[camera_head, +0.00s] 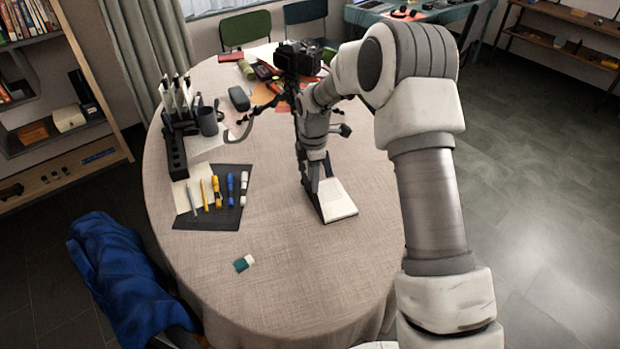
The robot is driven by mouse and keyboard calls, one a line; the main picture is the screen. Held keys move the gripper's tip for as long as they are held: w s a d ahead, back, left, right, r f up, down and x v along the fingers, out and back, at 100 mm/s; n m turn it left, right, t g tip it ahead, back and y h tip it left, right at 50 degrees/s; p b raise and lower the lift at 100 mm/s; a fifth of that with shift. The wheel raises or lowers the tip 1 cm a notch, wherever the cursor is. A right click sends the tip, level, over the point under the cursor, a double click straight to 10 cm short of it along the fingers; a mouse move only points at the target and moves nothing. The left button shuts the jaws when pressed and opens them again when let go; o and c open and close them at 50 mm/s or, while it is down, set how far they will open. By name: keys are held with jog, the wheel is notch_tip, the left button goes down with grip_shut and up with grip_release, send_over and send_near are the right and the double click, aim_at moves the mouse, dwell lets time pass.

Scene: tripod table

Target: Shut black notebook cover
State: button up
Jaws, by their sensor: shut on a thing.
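The black notebook (339,207) lies on the table with its white pages showing. Its dark cover (316,203) stands up steeply along the left side of the pages. My gripper (319,176) comes down from above at the far end of the notebook and is shut on the cover. The fingers and wrist hide the upper part of the cover and the far edge of the pages.
An oval table (290,285) has clear cloth in front of the notebook. A dark mat (220,219) with several pens and markers lies left. A small green-and-white block (244,263) lies nearer. A camera (298,58) on a tripod stands behind my gripper.

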jog(key=shift+d, duration=0.1)
jog(key=d, duration=0.2)
jog(key=w+d, duration=0.1)
jog(key=d, duration=0.1)
jog(key=shift+d, duration=0.1)
dwell(0.7)
